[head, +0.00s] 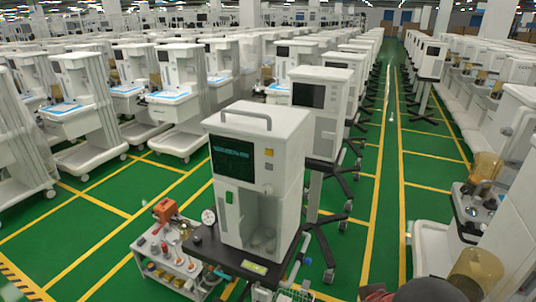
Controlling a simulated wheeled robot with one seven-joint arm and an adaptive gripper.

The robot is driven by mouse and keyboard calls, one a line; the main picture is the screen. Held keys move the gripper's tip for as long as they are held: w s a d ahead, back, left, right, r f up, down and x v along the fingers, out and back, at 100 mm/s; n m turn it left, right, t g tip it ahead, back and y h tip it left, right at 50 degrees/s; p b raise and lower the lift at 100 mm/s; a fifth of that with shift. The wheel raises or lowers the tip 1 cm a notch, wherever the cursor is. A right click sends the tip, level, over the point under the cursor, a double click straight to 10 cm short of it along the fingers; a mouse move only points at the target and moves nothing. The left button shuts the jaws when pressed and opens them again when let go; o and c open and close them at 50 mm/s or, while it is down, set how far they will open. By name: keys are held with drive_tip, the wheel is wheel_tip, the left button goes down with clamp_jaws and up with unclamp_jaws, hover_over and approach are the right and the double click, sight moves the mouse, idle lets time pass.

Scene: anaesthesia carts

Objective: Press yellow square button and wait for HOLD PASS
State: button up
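A white boxy machine (258,128) with a grey top handle stands upright in the centre of the head view, on a dark-topped stand (212,252). A small yellow square button (269,152) is on the upper right of its front face, beside a dark screen (233,159). The screen shows faint green text that is too small to read. A small grey part (268,166) sits just below the button.
A small white cart (165,262) with an orange device (165,209) and several jars stands at lower left. A round gauge (208,217) is beside the machine. Rows of white carts fill both sides. A green aisle (388,185) with yellow lines runs clear at right.

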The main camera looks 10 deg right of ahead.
drive_tip(key=c, duration=0.6)
clamp_jaws()
idle(0.8)
